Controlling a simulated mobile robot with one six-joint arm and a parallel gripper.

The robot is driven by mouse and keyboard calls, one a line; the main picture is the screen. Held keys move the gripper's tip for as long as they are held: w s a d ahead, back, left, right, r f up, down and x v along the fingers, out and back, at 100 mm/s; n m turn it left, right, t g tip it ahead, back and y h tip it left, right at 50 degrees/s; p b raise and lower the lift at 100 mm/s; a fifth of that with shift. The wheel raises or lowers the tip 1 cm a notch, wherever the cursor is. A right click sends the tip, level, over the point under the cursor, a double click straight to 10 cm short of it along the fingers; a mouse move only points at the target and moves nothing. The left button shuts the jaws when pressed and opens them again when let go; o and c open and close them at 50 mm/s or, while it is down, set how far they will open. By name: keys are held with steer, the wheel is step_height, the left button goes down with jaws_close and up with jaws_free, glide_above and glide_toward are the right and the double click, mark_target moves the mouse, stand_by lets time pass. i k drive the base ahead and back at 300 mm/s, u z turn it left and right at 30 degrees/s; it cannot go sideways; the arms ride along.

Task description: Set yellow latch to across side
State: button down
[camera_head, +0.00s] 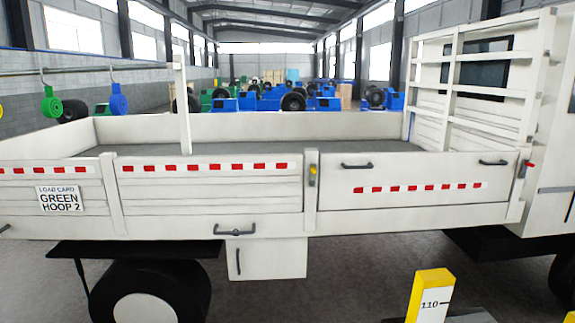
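A small yellow latch (312,178) sits on the upright post between two white side panels of the truck bed. It looks roughly upright, with a grey part at its top, but it is too small to tell its exact setting. The panel to its right (410,206) is closed and has two dark handles and a row of red marks. My gripper is not in view.
A red-tipped latch (527,165) is at the right post. A load card (60,200) reads "GREEN HOOP 2". A green piece (51,104) and a blue piece (118,100) hang from a rail. A yellow-and-white post (431,297) marked 110 stands in front.

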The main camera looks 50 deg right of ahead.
mark_target(311, 167)
steer(key=i, duration=1.05)
steer(key=z, duration=0.15)
